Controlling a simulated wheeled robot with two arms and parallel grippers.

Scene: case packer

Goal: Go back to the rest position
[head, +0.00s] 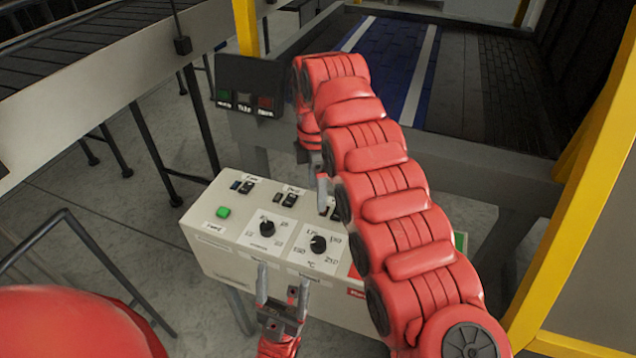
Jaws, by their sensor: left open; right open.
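My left gripper (282,288) is low in the head view, in front of the control box's front face, with its two fingers apart and nothing between them. My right gripper (319,188) is above the control box (215,254), near the switches at its back edge. It points down, is open, and is partly hidden by my red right arm, which arches across the middle of the view. I see nothing held in it. The box has a green button (223,212), a left dial (267,228) and a right dial (318,244). My arm hides the box's right part.
A small dark panel with buttons (245,100) stands behind the box. A conveyor (90,70) runs at the upper left, and a blue belt (390,60) lies behind my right arm. A yellow post (575,190) stands on the right. Dark railings (75,225) stand at the left.

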